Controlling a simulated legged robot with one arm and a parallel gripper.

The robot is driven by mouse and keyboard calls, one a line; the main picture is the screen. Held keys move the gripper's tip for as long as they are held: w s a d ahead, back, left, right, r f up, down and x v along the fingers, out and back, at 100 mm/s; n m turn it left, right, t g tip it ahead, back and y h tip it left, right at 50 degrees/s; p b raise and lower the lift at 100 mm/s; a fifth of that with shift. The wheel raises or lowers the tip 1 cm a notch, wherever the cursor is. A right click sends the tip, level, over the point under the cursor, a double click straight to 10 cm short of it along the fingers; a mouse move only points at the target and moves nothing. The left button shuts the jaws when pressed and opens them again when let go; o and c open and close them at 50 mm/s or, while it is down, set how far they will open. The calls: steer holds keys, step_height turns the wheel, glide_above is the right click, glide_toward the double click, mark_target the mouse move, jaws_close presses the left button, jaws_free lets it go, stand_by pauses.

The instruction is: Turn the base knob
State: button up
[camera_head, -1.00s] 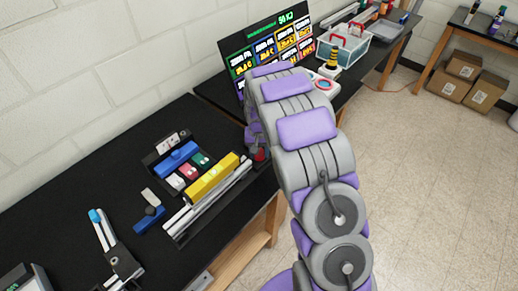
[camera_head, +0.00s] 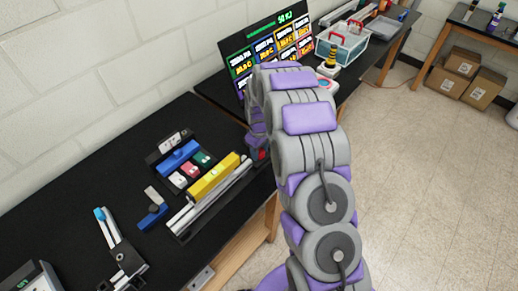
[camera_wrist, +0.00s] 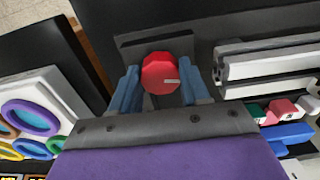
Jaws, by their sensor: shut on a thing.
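The base knob (camera_wrist: 160,72) is a red, many-sided knob with a pale pointer line toward the right in the wrist view. It stands in front of a dark grey plate. My gripper (camera_wrist: 160,76) has one blue finger on each side of the knob and is shut on it. In the head view, my gripper (camera_head: 258,145) is at the right edge of the black bench, mostly hidden behind my arm. A bit of red shows beside it there; the knob's face cannot be made out.
Aluminium extrusions (camera_head: 210,203) and a yellow level (camera_head: 213,178) lie just left of my gripper. A blue block (camera_head: 178,157) is behind them. A display board (camera_head: 268,50) stands behind my arm. A board with coloured rings (camera_wrist: 35,118) is left in the wrist view. Open floor lies right.

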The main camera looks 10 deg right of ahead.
mark_target(260, 151)
steer(key=shift+n, duration=0.4)
steer(key=o, duration=1.1)
steer(key=shift+c, duration=0.2)
step_height(260, 151, up, 17)
steer(key=p, duration=0.1)
steer(key=shift+r, duration=0.15)
